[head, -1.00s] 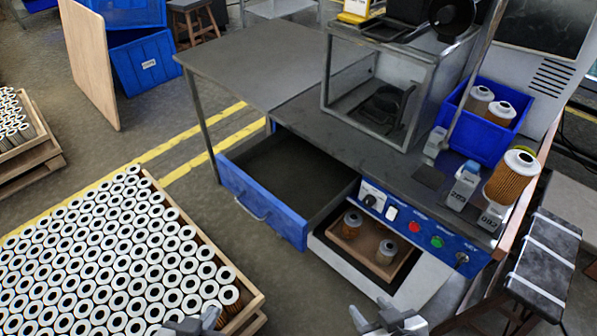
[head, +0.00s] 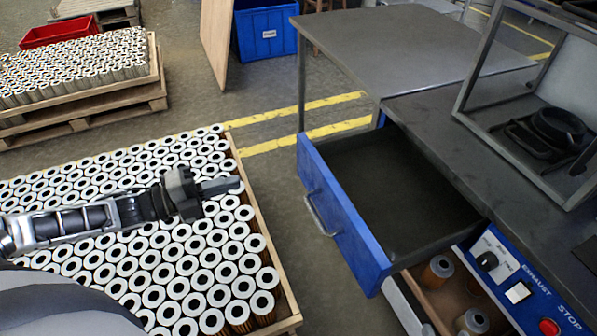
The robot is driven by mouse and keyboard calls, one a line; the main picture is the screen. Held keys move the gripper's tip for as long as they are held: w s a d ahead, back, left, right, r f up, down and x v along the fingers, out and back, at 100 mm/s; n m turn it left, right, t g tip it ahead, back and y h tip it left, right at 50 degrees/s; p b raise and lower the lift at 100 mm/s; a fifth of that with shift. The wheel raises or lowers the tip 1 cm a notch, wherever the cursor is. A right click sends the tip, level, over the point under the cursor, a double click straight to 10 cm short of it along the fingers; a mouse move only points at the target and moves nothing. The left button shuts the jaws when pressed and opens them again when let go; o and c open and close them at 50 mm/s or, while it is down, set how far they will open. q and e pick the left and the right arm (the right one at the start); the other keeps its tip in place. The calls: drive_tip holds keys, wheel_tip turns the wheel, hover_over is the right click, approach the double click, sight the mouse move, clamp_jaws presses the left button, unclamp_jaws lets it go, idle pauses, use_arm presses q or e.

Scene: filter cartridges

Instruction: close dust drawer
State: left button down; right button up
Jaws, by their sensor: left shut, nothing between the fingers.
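The blue dust drawer (head: 343,218) is pulled out from under the grey workbench (head: 440,115). Its dark inside looks empty, and a metal handle (head: 318,216) is on its front face. My left gripper (head: 232,186) is shut and empty, over the crate of filter cartridges, to the left of the drawer front and apart from it. My right gripper is not in view.
A wooden crate (head: 262,224) full of upright white-topped cartridges fills the lower left. A tray with cartridges (head: 436,268) sits below and right of the drawer, beside a blue control panel (head: 520,285). Floor shows between crate and drawer.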

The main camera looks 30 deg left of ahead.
use_arm(q)
wheel_tip(320, 180, down, 2)
drive_tip(key=b, duration=0.3)
approach(304, 165)
drive_tip(key=x, duration=0.7)
drive_tip(key=shift+s, duration=0.1)
